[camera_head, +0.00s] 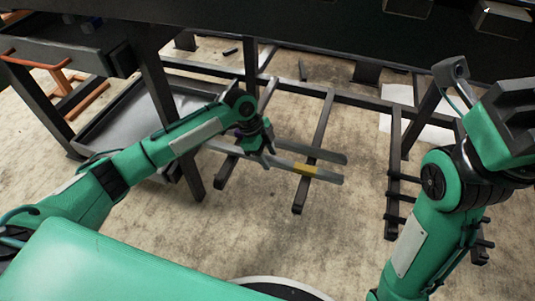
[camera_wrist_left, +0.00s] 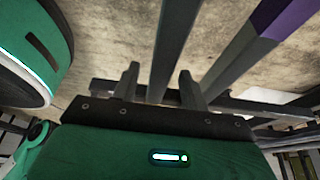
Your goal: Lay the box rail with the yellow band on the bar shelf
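The grey rail with the yellow band (camera_head: 305,168) lies across the low dark bars (camera_head: 321,130) in the head view. A second grey rail (camera_head: 322,154) lies beside it, roughly parallel and farther back. My left gripper (camera_head: 263,160) is down at the yellow-banded rail, left of its band. In the left wrist view a grey rail (camera_wrist_left: 170,50) runs between the spread fingers of my left gripper (camera_wrist_left: 158,82), with gaps visible on both sides; its band does not show. A rail with a purple band (camera_wrist_left: 280,22) runs to the right. My right gripper's fingers do not show.
A dark rack with a grey lower panel (camera_head: 125,112) stands at the left, its leg close to my left arm. A dark ladder-like bar frame with pegs (camera_head: 394,180) lies at the right. Bare floor (camera_head: 255,235) is clear in front.

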